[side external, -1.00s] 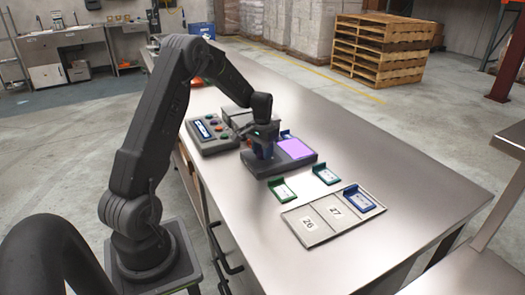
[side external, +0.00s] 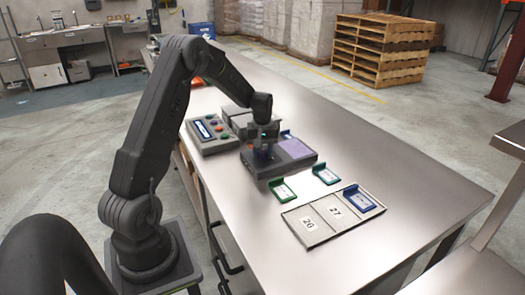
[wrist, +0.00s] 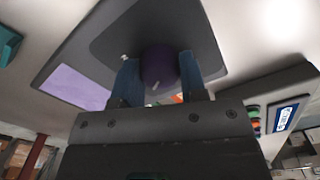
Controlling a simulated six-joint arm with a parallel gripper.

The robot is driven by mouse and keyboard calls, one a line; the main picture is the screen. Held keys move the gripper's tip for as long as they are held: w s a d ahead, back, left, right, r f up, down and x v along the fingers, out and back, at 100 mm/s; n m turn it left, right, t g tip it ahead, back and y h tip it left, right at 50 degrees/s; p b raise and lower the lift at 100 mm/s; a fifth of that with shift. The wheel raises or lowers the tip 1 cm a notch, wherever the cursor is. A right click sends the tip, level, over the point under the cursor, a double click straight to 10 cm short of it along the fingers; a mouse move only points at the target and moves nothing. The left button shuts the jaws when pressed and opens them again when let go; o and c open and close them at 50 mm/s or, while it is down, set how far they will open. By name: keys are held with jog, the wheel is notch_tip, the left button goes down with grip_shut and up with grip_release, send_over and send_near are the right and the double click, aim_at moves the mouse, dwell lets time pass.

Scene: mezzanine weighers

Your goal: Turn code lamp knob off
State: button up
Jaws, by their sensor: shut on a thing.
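The code lamp is a dark grey box (side external: 282,168) on the steel table, with a flat lavender panel (side external: 296,148) on its top. The panel looks dull and unlit; it also shows at the left in the wrist view (wrist: 75,87). The knob (wrist: 158,63) is a dark purple round piece with a small white mark, on the box's top beside the panel. My gripper (side external: 262,152) points down over the box. In the wrist view its two blue fingers are shut on the knob, one on each side. In the side view the gripper mostly hides the knob.
A grey console (side external: 212,134) with a display and coloured buttons stands left of the lamp, near another grey device (side external: 238,119). The table's right side is clear.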

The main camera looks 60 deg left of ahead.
aim_at(263, 151)
jog(key=shift+n, duration=0.3)
jog(key=o, duration=0.9)
jog(key=shift+o, duration=0.2)
notch_tip(263, 151, up, 14)
jog(key=shift+d, duration=0.1)
dwell(0.3)
